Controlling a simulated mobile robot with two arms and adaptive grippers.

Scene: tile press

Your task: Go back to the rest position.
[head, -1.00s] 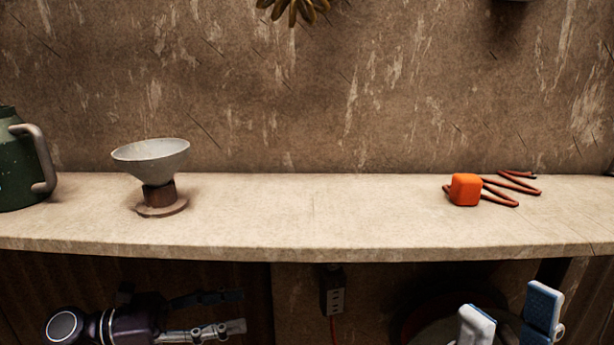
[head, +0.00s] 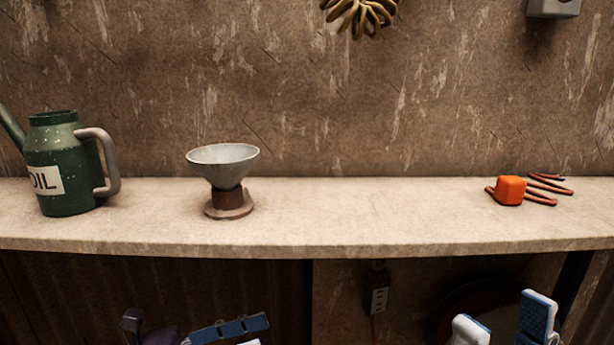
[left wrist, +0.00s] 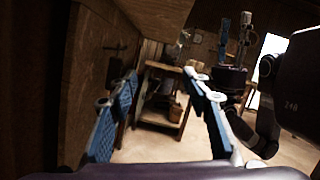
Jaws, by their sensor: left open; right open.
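My right gripper (head: 504,322) shows at the bottom right of the head view, below the shelf's front edge. Its two blue-padded fingers are apart with nothing between them. My left gripper (head: 252,333) shows only in part at the bottom edge of the head view, also below the shelf. In the left wrist view my left gripper (left wrist: 162,80) has its two fingers spread and empty. Neither gripper touches anything on the shelf.
A power socket (head: 379,296) hangs below. The shelf middle is clear.

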